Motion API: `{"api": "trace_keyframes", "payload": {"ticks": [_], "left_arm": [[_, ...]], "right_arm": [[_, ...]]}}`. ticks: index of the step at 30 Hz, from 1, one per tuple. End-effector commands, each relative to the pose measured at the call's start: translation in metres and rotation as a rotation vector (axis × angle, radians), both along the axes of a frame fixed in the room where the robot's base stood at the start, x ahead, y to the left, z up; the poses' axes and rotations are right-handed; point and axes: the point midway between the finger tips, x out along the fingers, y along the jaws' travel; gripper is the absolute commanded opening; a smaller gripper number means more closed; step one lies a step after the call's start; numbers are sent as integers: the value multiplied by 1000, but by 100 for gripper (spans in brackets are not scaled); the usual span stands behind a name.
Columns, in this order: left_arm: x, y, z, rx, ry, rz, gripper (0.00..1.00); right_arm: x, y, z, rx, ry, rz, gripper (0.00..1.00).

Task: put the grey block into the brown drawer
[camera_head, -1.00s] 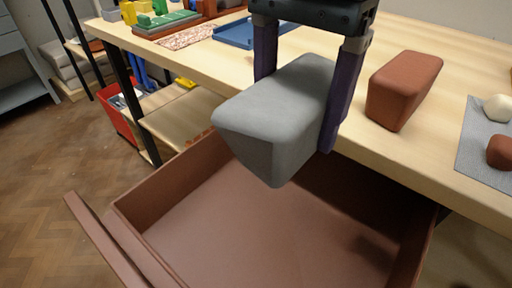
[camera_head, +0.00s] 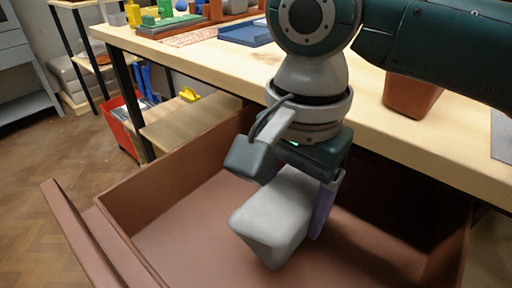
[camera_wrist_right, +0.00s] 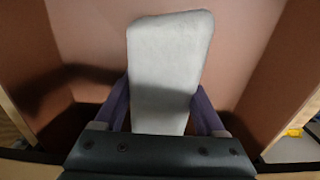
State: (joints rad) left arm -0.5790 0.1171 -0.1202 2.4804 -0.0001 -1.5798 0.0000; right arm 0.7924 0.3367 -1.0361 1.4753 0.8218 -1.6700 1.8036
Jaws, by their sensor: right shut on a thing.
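The grey block (camera_head: 273,216) is between the fingers of my right gripper (camera_head: 300,200), inside the walls of the open brown drawer (camera_head: 180,225). The right gripper is shut on it and points down. In the right wrist view the block (camera_wrist_right: 168,65) lies between the two purple fingers, with the drawer floor (camera_wrist_right: 90,40) behind it. I cannot tell whether the block touches the floor. My left gripper does not show.
A blue tray (camera_head: 245,34) and other coloured things lie at the back left. A red bin (camera_head: 128,125) stands below.

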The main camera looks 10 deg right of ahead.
Motion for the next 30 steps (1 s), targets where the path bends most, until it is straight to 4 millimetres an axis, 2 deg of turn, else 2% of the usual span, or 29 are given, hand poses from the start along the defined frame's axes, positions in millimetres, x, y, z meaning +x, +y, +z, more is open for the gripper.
{"api": "trace_keyframes", "payload": {"ticks": [9, 21, 22, 29, 30], "left_arm": [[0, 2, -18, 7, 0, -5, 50], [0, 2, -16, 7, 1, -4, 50], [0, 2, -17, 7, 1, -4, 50], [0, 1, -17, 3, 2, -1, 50], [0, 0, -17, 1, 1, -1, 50]], "right_arm": [[0, 1, -39, 2, -2, 1, 0], [0, 1, -42, 3, -2, 1, 0], [-1, 0, -44, 0, 1, 1, 73], [0, 0, -44, 0, 0, 1, 99], [0, 0, -43, 0, 0, 1, 100]]}}
